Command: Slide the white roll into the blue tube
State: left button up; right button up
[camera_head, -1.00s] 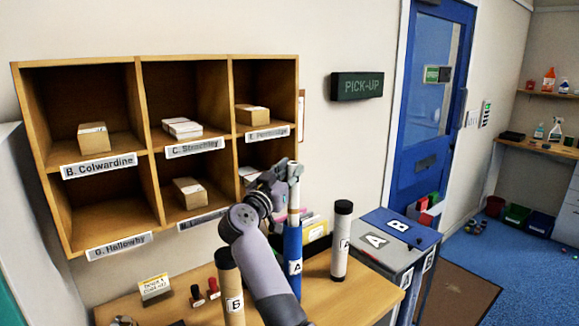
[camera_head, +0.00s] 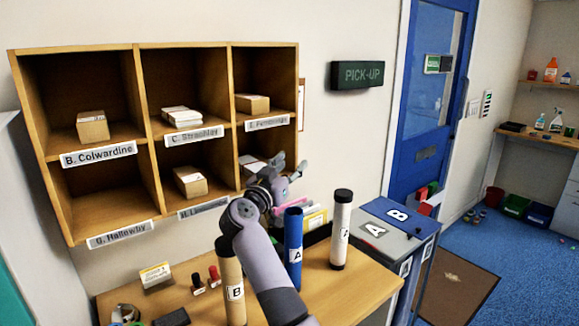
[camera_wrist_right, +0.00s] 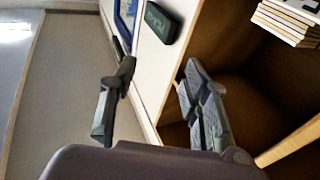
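The blue tube (camera_head: 293,255), labelled A, stands upright on the wooden table. No white roll shows above its rim now; whether it is inside is hidden from this angle. My right gripper (camera_head: 293,165) is above and slightly behind the tube, in front of the shelf. Its fingers are apart, and in the right wrist view the gripper (camera_wrist_right: 155,100) is open with nothing between the fingers. My left gripper is not in view.
A white tube with black ends (camera_head: 341,230) stands right of the blue tube, and a brown tube marked B (camera_head: 232,285) stands to its left. The pigeonhole shelf (camera_head: 143,142) is behind. Grey and blue bins (camera_head: 390,243) stand at the right.

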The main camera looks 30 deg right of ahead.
jog(key=shift+o, duration=0.5)
jog(key=v, duration=1.2)
jog(key=shift+f, duration=0.1)
dwell(0.4)
